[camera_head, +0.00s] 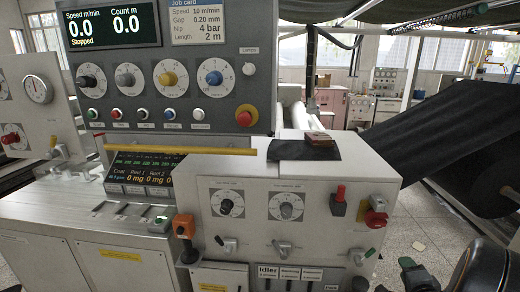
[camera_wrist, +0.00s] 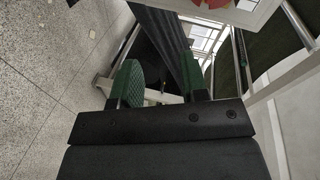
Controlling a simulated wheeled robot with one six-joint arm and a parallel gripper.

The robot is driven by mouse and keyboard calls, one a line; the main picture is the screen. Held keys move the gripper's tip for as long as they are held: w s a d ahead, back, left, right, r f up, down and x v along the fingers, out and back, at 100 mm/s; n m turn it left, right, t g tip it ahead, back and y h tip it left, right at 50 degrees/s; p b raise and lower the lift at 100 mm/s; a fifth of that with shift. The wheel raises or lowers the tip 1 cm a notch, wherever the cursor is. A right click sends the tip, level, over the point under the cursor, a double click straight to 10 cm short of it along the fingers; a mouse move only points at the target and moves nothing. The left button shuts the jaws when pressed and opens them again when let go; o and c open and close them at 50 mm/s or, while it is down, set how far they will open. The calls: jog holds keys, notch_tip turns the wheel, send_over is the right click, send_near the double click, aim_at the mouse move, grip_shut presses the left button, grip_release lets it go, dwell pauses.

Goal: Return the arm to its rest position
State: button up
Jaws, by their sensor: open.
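My gripper (camera_head: 394,275) shows at the lower right edge of the head view, in front of the machine's right side, partly cut off by the frame. In the wrist view my gripper (camera_wrist: 160,80) has its two green-padded fingers apart, with no object held between them. Part of my dark arm shows at the lower right corner of the head view. The rest of the arm is out of view.
The grey machine (camera_head: 345,172) with dials and levers stands close to the left of my gripper. A red emergency knob (camera_head: 376,218) juts from its right side. A dark web (camera_head: 440,115) slopes at the right.

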jog(key=s+d+f+n+g+h, duration=0.2)
jog(key=s+f+g, duration=0.2)
jog(key=g, duration=0.1)
jog(key=s+a+n+g+y, duration=0.1)
jog(key=s+a+n+g, duration=0.2)
jog(key=a+n+g, duration=0.25)
jog(key=s+a+r+n+y, duration=0.2)
jog(key=a+r+n, duration=0.3)
jog(key=a, duration=0.7)
jog(key=s+a+r+n+y, duration=0.2)
jog(key=a+r+n, duration=0.3)
jog(key=a, duration=0.7)
jog(key=shift+r+g+y, duration=0.35)
jog(key=shift+r+y, duration=0.05)
jog(key=shift+r, duration=0.35)
